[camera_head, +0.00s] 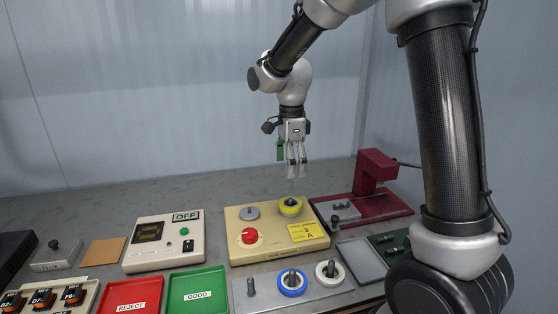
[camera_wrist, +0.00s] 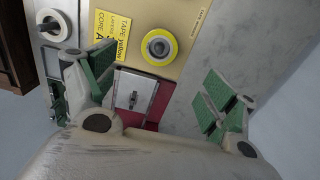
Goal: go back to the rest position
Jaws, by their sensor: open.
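My gripper (camera_head: 297,154) hangs from the arm, pointing down, above the back part of the bench in the head view. It is apart from everything below it. In the wrist view its two green-padded fingers (camera_wrist: 155,95) are spread wide with nothing between them. Below show a yellow tape roll (camera_wrist: 159,47) on the beige winder and part of a dark red machine (camera_wrist: 150,124) with a metal plate. In the head view the beige winder (camera_head: 272,252) carries a red knob, a grey disc, the yellow roll (camera_head: 290,205) and a yellow label.
A dark red press (camera_head: 374,172) stands right of the winder. In front, a metal plate (camera_head: 258,303) holds blue and white rings. A beige meter box (camera_head: 163,241), red REJECT tray (camera_head: 131,293) and green GOOD tray (camera_head: 198,290) sit left. The space around my gripper is clear.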

